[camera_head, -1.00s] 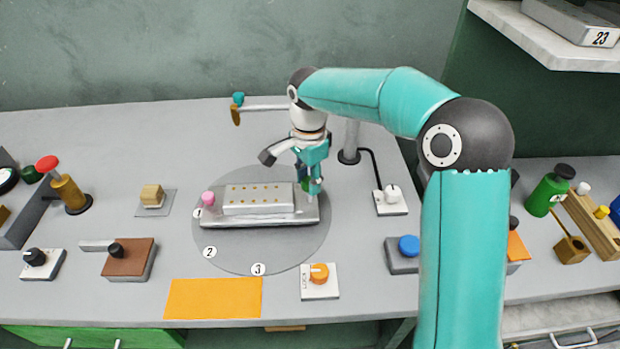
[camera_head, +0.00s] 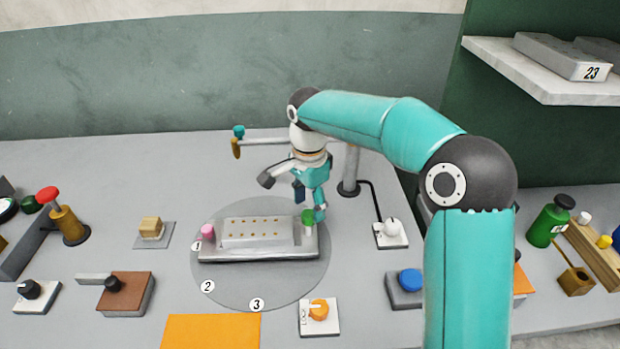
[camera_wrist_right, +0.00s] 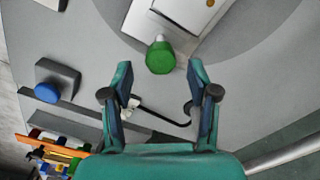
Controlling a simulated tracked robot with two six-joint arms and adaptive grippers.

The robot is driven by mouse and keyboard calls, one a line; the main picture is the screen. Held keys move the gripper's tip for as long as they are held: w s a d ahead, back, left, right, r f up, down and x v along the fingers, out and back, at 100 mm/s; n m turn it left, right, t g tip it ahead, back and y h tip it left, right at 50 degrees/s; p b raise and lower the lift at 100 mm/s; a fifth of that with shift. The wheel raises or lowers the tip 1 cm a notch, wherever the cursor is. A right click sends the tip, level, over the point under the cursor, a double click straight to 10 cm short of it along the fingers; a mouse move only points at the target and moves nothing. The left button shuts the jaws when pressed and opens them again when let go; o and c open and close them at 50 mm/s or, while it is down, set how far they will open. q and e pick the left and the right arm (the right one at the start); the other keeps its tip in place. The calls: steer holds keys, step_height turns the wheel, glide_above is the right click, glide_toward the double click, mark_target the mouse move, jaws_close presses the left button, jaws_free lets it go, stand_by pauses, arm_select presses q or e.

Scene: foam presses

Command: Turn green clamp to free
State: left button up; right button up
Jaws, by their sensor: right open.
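The green clamp (camera_head: 308,217) is a small green knob at the right end of the grey metal plate (camera_head: 258,254), which lies on a round grey disc (camera_head: 232,291). A pink knob (camera_head: 208,231) sits at the plate's left end. My right gripper (camera_head: 311,205) is just behind and above the green clamp. In the right wrist view, the green clamp (camera_wrist_right: 160,58) lies beyond and between the fingertips of my open, empty right gripper (camera_wrist_right: 160,68), with no visible contact. My left gripper is out of view.
A post with a horizontal arm (camera_head: 349,170) stands behind my right gripper. A white switch (camera_head: 391,233), a blue button (camera_head: 410,280) and an orange lock knob (camera_head: 319,310) are to the right and front. A brown block (camera_head: 127,295) stands left. Bare table lies at the back left.

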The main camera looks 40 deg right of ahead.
mark_target(310, 213)
step_height(310, 213, up, 9)
stand_by(0.3)
stand_by(0.5)
